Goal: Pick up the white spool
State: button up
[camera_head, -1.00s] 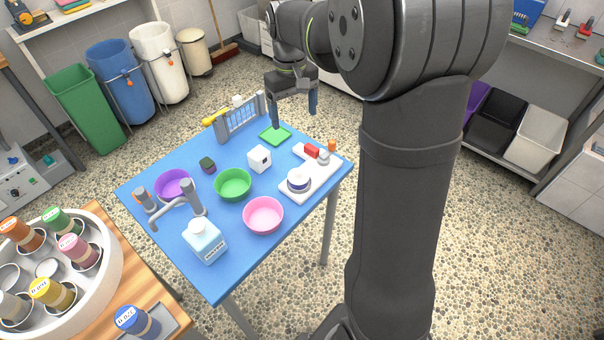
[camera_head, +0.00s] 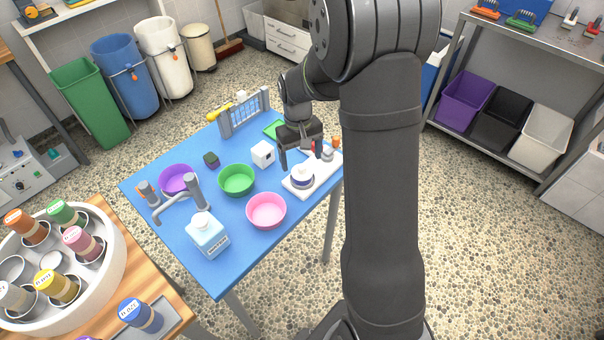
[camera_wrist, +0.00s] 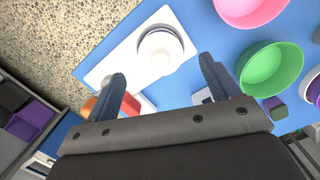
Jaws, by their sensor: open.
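The white spool (camera_head: 302,183), with a dark blue-purple band, stands on a white board (camera_head: 325,170) near the right edge of the blue table. In the wrist view it shows from above as a white round (camera_wrist: 161,44) on the board (camera_wrist: 112,66). My gripper (camera_head: 301,156) is open and empty, above and slightly behind the spool in the head view. In the wrist view the fingertips (camera_wrist: 162,70) lie either side and short of the spool, with a gap between them and it. The exact height above the board is hard to tell.

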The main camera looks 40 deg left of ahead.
aim_at(302, 166)
jog(key=f, duration=0.4)
jog(key=shift+s+d+f, duration=0.15)
jog(key=shift+s+d, duration=0.05)
jog(key=shift+d, duration=0.1)
jog(key=c, duration=1.1)
